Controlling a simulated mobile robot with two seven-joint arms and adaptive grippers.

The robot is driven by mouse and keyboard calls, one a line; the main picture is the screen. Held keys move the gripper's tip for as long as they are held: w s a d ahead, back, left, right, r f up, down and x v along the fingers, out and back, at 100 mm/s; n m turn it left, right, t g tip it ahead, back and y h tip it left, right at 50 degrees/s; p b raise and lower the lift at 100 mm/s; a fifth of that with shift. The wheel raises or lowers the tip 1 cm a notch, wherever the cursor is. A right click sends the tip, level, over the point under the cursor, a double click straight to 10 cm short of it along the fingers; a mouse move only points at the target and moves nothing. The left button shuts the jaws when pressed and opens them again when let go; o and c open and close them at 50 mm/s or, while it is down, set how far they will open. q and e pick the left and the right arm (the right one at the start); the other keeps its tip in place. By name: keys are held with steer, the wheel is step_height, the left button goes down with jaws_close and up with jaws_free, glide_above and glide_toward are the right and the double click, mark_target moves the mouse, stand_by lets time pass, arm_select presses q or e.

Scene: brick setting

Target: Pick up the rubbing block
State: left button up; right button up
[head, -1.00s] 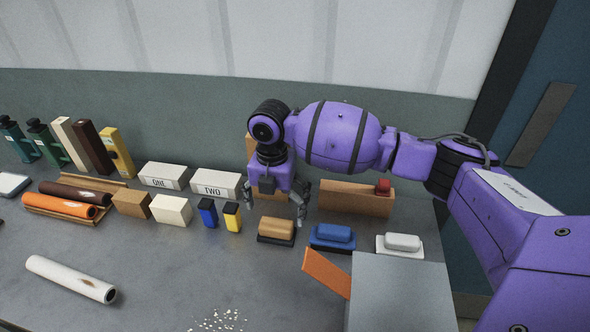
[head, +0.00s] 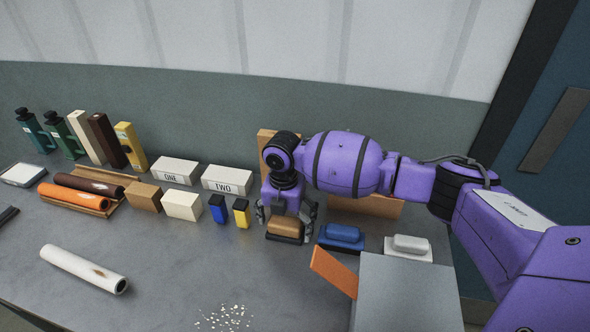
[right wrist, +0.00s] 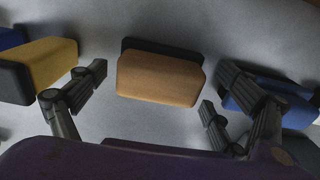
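The block with a tan top on a dark base, which I take to be the rubbing block (head: 285,228), sits on the grey table in the head view. It also shows in the right wrist view (right wrist: 160,78), centred between the fingers. My right gripper (head: 286,218) is low over it, pointing down, with its fingers spread to either side. In the right wrist view the right gripper (right wrist: 160,90) is open, with visible gaps between both fingers and the block. The gripper hides part of the block's far side in the head view. My left gripper is not in view.
A blue block (head: 341,236) stands close to the right, with a white block (head: 408,247) beyond it. Small blue (head: 218,208) and yellow (head: 241,212) pieces stand close to the left. A wooden piece (head: 365,204) lies behind. Clear table lies in front.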

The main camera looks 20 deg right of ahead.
steer(key=c, duration=1.3)
steer(key=shift+r, duration=0.1)
steer(key=shift+w, duration=0.1)
steer(key=shift+r, duration=0.65)
steer(key=s+a+r, duration=0.2)
steer(key=a+r, duration=0.2)
steer(key=s+a+r, duration=0.2)
steer(key=a+r, duration=0.1)
steer(key=a, duration=0.1)
steer(key=s+a+r, duration=0.2)
steer(key=a+r, duration=0.2)
steer(key=shift+s+a+r, duration=0.1)
steer(key=shift+a+r, duration=0.25)
